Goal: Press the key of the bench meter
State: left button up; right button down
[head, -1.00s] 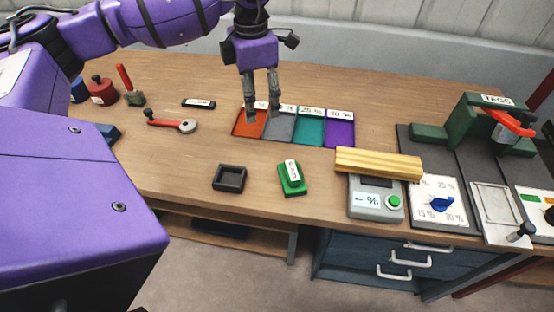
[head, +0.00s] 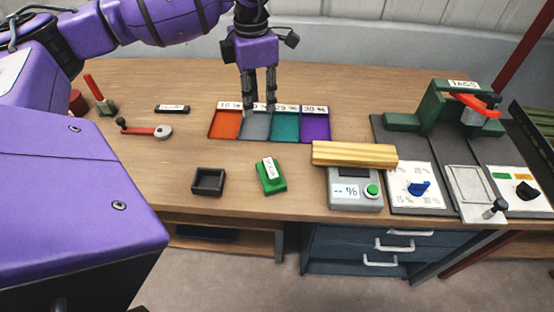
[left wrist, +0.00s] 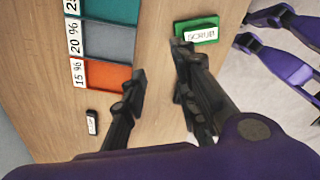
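The bench meter is a grey box (head: 341,199) near the table's front edge, right of centre in the head view. My left gripper (head: 259,110) is over the grey tray section, well to the left of and behind the meter. Its fingers are apart and empty, as the left wrist view (left wrist: 160,62) also shows. My right gripper is not seen.
Coloured tray sections, including the orange one (head: 226,125), lie below the left gripper. A green block (head: 270,176) and a dark square dish (head: 209,181) stand left of the meter. A dial panel (head: 413,190) and green press (head: 445,112) stand to its right.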

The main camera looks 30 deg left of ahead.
pick_arm(q)
grip_shut()
jog(key=shift+r, duration=0.1)
dwell(1.0)
